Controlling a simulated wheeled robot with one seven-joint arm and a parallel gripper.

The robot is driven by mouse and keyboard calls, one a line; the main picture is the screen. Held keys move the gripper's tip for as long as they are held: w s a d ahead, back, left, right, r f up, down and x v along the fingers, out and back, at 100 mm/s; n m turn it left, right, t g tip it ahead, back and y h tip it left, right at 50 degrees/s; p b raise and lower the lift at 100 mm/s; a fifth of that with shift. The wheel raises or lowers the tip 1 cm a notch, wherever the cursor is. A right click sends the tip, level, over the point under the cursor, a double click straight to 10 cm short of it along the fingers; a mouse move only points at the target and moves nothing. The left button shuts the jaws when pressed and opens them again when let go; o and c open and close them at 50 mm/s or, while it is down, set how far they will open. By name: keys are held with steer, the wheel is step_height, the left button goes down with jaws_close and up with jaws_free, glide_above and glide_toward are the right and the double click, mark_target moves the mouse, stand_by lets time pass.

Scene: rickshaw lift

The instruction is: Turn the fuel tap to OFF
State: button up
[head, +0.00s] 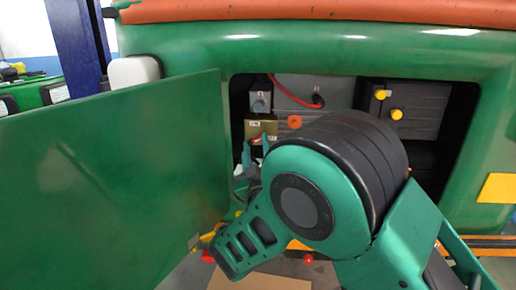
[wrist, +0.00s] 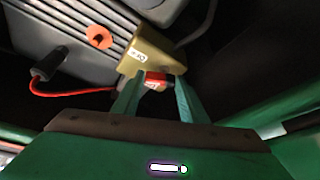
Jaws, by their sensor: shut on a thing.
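The fuel tap shows as a brass-coloured block (head: 262,128) inside the open bay of the green vehicle in the head view. In the wrist view the brass block (wrist: 152,55) bears a small white label, too small to read for sure. A red handle (wrist: 155,78) sits at its near face. My gripper (wrist: 157,88) has one green finger on each side of the red handle and is shut on it. In the head view my gripper (head: 255,150) reaches into the bay just below the brass block; my wrist partly hides it. The handle's exact angle is hard to tell.
A green door panel (head: 120,185) stands open at the left of the bay, close to my arm. Behind the tap are a grey ribbed engine (wrist: 75,45), an orange-red cap (head: 294,121) and a red cable (head: 292,91). A grey battery (head: 415,110) with yellow caps sits at the right.

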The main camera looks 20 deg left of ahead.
steer(key=shift+a+f+m+t+h, duration=0.1)
steer(key=shift+m+t+h, duration=0.2)
steer(key=shift+m, duration=0.55)
steer(key=shift+f+m+t+h, duration=0.1)
steer(key=shift+m+h, duration=0.3)
steer(key=shift+m, duration=0.45)
steer(key=o, duration=1)
steer(key=shift+o, duration=0.2)
steer(key=v, duration=1)
steer(key=shift+s+f, duration=0.3)
